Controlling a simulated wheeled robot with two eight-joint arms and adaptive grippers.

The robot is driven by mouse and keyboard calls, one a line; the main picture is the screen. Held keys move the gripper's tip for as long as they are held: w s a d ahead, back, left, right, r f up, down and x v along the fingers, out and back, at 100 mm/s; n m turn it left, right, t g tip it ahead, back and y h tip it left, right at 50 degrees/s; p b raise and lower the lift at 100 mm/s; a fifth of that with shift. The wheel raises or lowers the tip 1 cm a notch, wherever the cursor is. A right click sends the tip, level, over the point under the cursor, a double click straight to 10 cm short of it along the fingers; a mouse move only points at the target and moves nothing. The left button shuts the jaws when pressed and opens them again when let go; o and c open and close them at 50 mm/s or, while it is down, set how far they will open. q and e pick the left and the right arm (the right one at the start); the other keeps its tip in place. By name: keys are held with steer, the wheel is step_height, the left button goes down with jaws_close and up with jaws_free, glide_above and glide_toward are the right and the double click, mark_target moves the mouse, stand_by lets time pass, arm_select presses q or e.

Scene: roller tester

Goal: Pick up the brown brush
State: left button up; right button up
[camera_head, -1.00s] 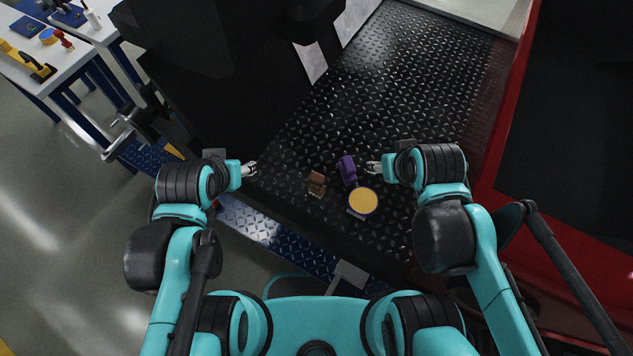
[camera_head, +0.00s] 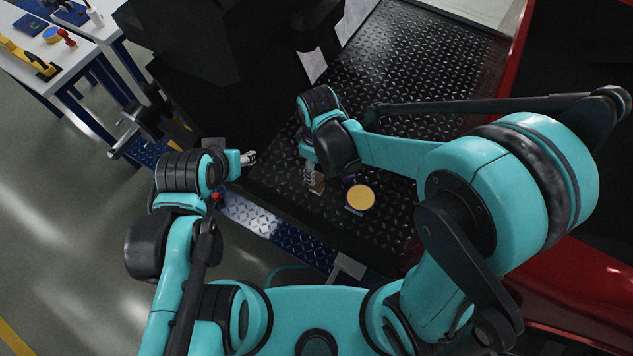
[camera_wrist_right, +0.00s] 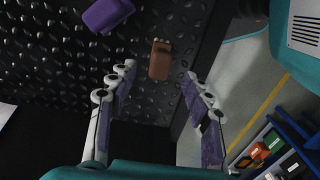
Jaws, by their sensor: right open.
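The brown brush (camera_head: 318,184) lies on the black diamond-plate surface (camera_head: 425,65), partly hidden by my right gripper (camera_head: 309,178) in the head view. In the right wrist view the brush (camera_wrist_right: 160,60) shows between and beyond the fingertips of my right gripper (camera_wrist_right: 155,75). The jaws are open with nothing between them, and the brush looks apart from both fingers. My left gripper (camera_head: 249,158) is at the left edge of the plate, away from the brush; its jaws are too small to judge.
A round yellow-topped item (camera_head: 360,197) sits right of the brush. A dark machine block (camera_head: 190,40) stands at the left. The plate's far part is clear.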

step_height(320, 180, down, 5)
steer(key=shift+a+f+b, duration=0.1)
steer(key=shift+a+b, duration=0.05)
steer(key=shift+b, duration=0.75)
jaws_close()
steer(key=shift+r, duration=0.2)
step_height(320, 180, up, 5)
steer(key=shift+f+p, duration=0.2)
steer(key=shift+p, duration=0.85)
steer(key=s+d+r+p, duration=0.3)
steer(key=s+d+r, duration=0.3)
steer(key=d, duration=0.4)
